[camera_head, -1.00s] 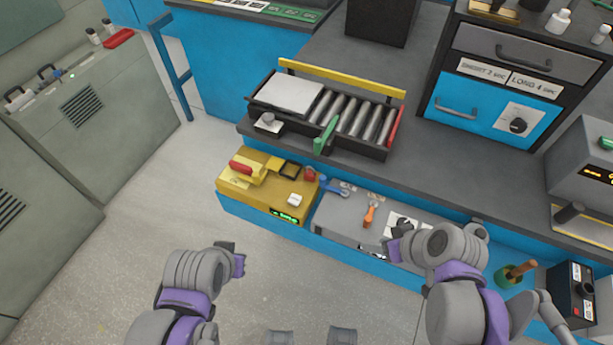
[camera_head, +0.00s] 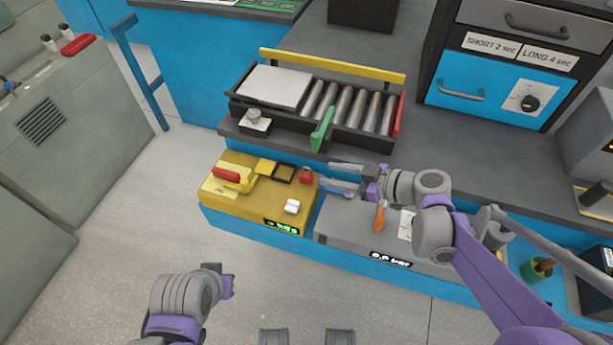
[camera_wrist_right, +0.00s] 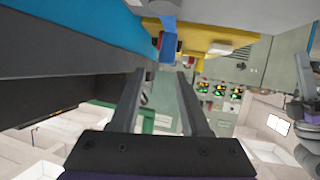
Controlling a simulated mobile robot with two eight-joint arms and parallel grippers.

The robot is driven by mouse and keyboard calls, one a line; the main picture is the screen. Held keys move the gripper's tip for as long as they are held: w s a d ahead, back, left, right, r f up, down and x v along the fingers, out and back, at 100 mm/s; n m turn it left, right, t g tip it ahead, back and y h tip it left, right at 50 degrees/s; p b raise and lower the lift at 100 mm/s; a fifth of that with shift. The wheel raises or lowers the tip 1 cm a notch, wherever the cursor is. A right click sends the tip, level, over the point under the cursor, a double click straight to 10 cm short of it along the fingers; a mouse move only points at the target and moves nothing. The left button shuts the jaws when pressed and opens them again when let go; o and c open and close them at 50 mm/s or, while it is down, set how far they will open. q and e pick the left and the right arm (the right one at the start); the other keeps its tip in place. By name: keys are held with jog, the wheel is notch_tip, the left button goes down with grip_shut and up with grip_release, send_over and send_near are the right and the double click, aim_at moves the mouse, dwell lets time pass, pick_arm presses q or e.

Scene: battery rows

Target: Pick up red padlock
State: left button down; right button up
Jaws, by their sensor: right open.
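The red padlock (camera_head: 306,176) sits at the right end of the yellow box's top (camera_head: 222,208) in the head view. A small red shape beside a blue one, likely the padlock (camera_wrist_right: 179,46), shows beyond the fingertips in the right wrist view. My right gripper (camera_head: 333,178) is just right of the padlock, its fingers pointing left towards it. In the right wrist view the right gripper (camera_wrist_right: 160,72) is open, with nothing between its fingers. My left gripper (camera_head: 226,283) hangs over the floor, away from the padlock; its fingers are not clear.
The yellow box also carries a red-handled lever (camera_head: 227,174) and a white switch (camera_head: 292,206). A grey box (camera_head: 340,226) with an orange-handled tool (camera_head: 380,217) lies under my right arm. A roller tray (camera_head: 262,121) stands on the bench behind.

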aim_at(311, 171)
jog(key=b+x, duration=0.1)
jog(key=x, duration=0.4)
jog(key=shift+a, duration=0.3)
jog(key=shift+r, duration=0.1)
grip_shut()
